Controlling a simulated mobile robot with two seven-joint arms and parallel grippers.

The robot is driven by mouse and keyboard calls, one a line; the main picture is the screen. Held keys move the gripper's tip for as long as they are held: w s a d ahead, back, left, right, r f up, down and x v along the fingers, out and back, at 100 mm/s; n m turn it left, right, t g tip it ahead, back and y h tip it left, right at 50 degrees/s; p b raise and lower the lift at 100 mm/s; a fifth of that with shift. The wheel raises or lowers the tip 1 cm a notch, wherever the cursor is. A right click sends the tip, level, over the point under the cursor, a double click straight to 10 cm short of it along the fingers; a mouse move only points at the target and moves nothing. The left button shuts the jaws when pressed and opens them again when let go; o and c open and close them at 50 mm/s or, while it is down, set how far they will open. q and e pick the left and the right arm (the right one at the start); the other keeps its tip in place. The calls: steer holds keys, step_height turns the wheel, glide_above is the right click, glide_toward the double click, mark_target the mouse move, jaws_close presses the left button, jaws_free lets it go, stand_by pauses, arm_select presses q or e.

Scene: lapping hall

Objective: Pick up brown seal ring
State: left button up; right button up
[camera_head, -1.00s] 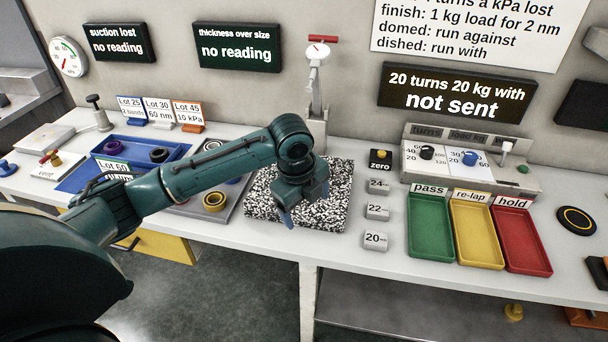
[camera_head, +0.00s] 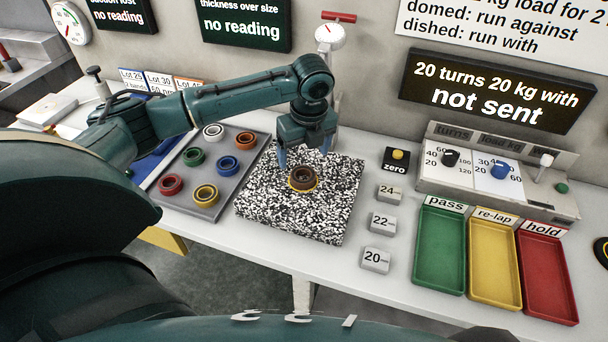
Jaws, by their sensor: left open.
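The brown seal ring (camera_head: 303,178) lies on the black-and-white speckled plate (camera_head: 262,205), with a yellow circle showing around its base. My left gripper (camera_head: 305,155) points down over the back part of the plate. It is open and empty, its blue fingertips spread, and shows just behind and above the ring in the picture. The ring is not between the fingers as far as I can see; the exact height gap is hard to tell. My right gripper is not in view.
A grey tray (camera_head: 207,209) left of the plate holds several coloured rings. A gauge stand (camera_head: 329,38) rises behind the plate. The zero button (camera_head: 397,156) and weight blocks (camera_head: 383,222) stand right of it, then green, yellow (camera_head: 494,298) and red trays.

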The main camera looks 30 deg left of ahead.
mark_target(303, 179)
arm_select(q)
steer(key=shift+w+a+f, duration=0.15)
steer(key=shift+f, duration=1.6)
steer(key=shift+w+a+f, duration=0.15)
steer(key=shift+f, duration=1.6)
steer(key=shift+c, duration=0.4)
steer(key=c, duration=1)
